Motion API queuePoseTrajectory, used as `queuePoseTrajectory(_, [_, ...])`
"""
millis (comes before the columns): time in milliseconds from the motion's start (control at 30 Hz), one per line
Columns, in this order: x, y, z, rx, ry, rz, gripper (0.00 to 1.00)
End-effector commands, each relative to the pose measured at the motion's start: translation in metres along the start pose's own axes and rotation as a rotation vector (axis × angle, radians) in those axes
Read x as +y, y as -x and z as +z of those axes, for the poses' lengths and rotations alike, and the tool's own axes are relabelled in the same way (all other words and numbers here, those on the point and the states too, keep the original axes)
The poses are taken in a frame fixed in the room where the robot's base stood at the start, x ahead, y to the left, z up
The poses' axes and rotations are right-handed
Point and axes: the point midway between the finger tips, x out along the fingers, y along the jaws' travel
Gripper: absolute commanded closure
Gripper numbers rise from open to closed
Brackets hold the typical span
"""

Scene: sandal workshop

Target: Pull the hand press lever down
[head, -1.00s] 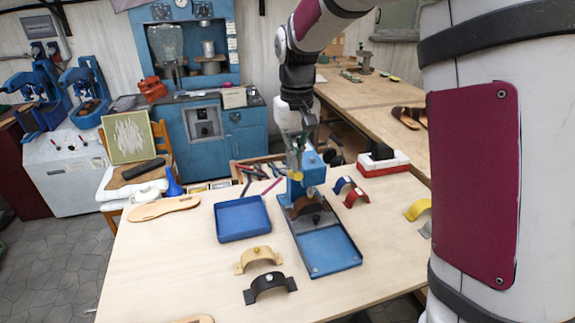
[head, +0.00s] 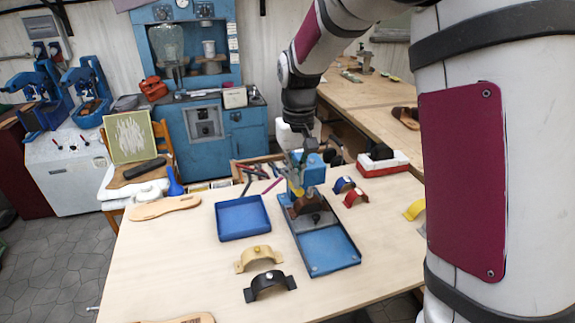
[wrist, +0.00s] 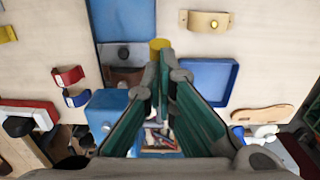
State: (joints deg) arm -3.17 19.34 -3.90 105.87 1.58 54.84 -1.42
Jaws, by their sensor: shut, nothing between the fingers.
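The hand press has a blue head (head: 314,172) and a blue base plate (head: 328,252) on the near table. A brown strap piece (head: 305,206) sits in it. The lever's yellow end (head: 297,191) shows just below my gripper (head: 296,176). In the wrist view, the yellow end (wrist: 159,44) is right at the tips of my gripper (wrist: 164,62), whose fingers are together with nothing between them. The press head (wrist: 106,112) is to the left there. The fingers hide much of the lever, and I cannot tell whether they touch its yellow end.
A blue tray (head: 243,219) lies left of the press. Tan (head: 258,257) and black (head: 269,286) straps lie in front of it. Blue (head: 343,184) and red (head: 355,198) straps lie close on the right. A tool box (head: 257,171) stands behind.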

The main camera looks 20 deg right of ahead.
Motion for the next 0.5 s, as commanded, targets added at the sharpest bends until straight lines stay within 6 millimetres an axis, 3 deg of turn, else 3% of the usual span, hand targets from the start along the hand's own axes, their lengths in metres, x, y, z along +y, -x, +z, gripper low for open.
queuePoseTrajectory(500, [0.0, -0.011, 0.002, -0.002, 0.0, 0.0, 1.0])
